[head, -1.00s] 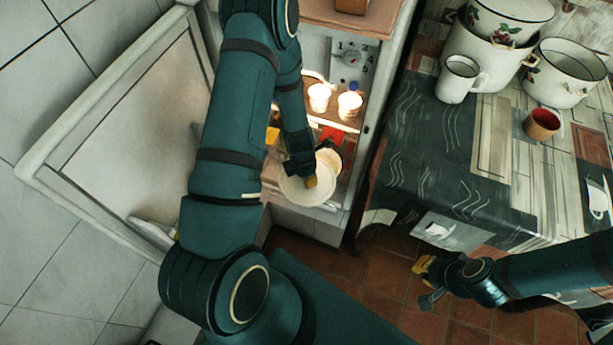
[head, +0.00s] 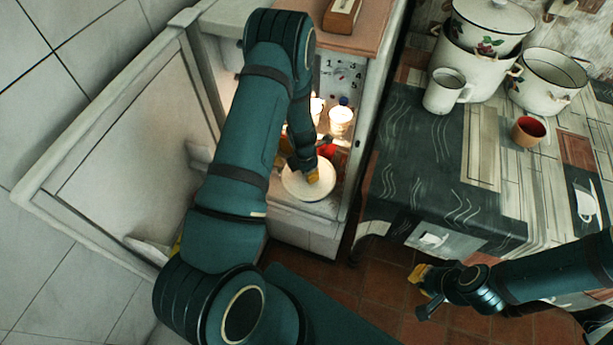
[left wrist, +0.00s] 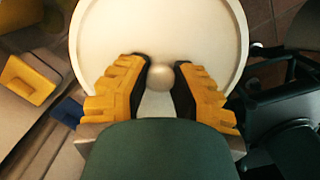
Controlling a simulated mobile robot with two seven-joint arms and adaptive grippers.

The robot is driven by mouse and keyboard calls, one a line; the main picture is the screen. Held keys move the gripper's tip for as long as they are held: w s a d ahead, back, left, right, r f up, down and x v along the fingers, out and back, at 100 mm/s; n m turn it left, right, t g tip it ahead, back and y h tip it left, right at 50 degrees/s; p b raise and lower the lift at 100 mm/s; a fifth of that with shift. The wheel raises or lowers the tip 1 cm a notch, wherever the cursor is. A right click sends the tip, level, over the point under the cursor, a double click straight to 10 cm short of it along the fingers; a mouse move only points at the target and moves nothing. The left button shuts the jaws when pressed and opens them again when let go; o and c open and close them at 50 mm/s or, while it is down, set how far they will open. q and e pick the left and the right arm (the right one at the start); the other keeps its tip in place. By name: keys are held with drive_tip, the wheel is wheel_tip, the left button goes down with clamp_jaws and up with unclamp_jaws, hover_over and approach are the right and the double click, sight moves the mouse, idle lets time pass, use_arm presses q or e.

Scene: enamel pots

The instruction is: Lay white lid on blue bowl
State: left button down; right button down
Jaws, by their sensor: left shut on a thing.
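The white lid (head: 305,188) is a round, pale disc at the front of the open, lit fridge in the head view. In the left wrist view the white lid (left wrist: 160,25) fills the upper middle, with its round knob between my left gripper's yellow fingers. My left gripper (head: 313,174) is shut on that knob; it also shows in the left wrist view (left wrist: 163,78). I cannot make out the blue bowl in either view. My right gripper (head: 420,282) hangs low beside the table, apart from the lid; its jaw opening is unclear.
The fridge door (head: 120,150) stands open on the left. White cups (head: 341,118) stand inside the fridge, behind the lid. On the table to the right are enamel pots (head: 545,80), a white mug (head: 446,92) and a red-brown cup (head: 528,131). Tiled floor (head: 375,285) lies between.

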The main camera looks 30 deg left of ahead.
use_arm(q)
drive_tip(key=shift+w+a, duration=0.25)
drive_tip(key=shift+w, duration=1)
drive_tip(key=shift+f+b, duration=0.9)
drive_tip(key=shift+f, duration=0.45)
drive_tip(key=shift+c, duration=1.1)
unclamp_jaws()
drive_tip(key=shift+s, duration=0.1)
drive_tip(key=shift+r, duration=0.15)
drive_tip(key=shift+r+p, duration=1.45)
drive_tip(key=shift+r, duration=0.2)
